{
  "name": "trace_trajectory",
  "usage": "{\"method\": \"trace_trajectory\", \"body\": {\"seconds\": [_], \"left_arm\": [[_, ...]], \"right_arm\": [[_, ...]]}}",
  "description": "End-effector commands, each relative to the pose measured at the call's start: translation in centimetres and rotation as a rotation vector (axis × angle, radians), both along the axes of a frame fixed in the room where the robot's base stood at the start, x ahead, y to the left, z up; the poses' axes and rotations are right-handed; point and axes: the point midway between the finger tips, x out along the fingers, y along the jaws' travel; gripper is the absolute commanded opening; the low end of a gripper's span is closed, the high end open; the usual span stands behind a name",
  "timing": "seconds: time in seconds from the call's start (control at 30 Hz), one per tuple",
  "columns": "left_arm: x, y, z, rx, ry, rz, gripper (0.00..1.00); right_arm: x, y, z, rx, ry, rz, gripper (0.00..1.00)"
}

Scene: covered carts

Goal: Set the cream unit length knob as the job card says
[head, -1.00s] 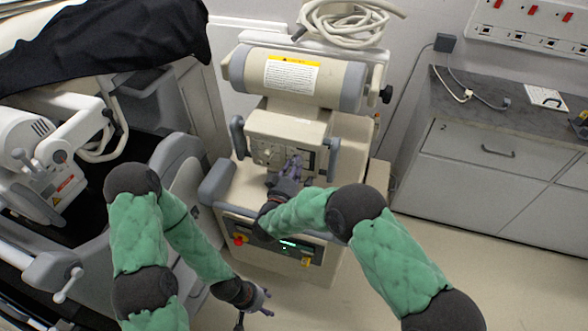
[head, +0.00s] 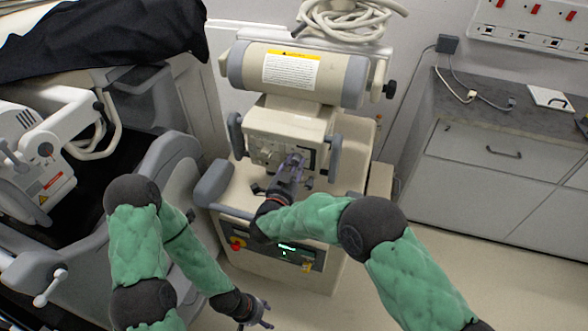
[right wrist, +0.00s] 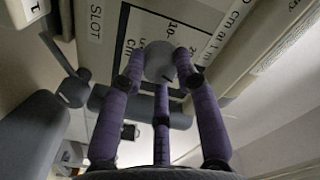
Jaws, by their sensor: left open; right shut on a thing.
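The cream unit (head: 285,125) stands in the middle of the head view, with a labelled front panel under its wide cylinder. My right gripper (head: 297,162) is at this panel. In the right wrist view its purple fingers (right wrist: 160,70) are shut around a round grey knob (right wrist: 159,60), which has a small dark mark at its lower edge. Printed scale text beside the knob is partly hidden by the fingers, and its setting cannot be read. My left gripper (head: 262,318) is open and empty, low in front of the unit's base.
A grey-topped cabinet (head: 480,130) at the right carries cables and a white card or board (head: 550,98), too small to read. The unit's lower panel has a red button (head: 237,244) and a lit display. Floor is clear at right.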

Motion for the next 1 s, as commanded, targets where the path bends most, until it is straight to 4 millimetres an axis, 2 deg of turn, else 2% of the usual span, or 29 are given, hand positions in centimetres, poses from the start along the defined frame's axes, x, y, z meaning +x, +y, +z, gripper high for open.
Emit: {"method": "trace_trajectory", "body": {"seconds": [0.03,0.3,0.8,0.83,0.9,1.0], "left_arm": [[0.01,0.00,-0.38,0.000,0.000,0.000,0.54],[0.01,0.01,-0.88,0.000,0.000,0.000,0.54],[0.01,0.00,-0.92,0.000,0.000,0.000,0.54],[0.01,0.00,-0.92,0.000,0.000,0.000,0.54],[0.01,0.00,-0.92,0.000,0.000,0.000,0.54],[0.01,0.00,-0.92,0.000,0.000,0.000,0.54]], "right_arm": [[-0.18,0.06,-0.72,0.018,0.005,0.003,0.00],[-0.19,0.13,-0.65,0.093,-0.019,0.005,0.00],[-0.21,0.17,-0.62,0.106,-0.022,0.006,0.00],[-0.20,0.18,-0.63,0.106,-0.022,0.006,0.40],[-0.18,0.17,-0.57,0.107,-0.024,0.006,0.56],[-0.12,0.14,-0.39,0.107,-0.028,0.004,0.56]]}}
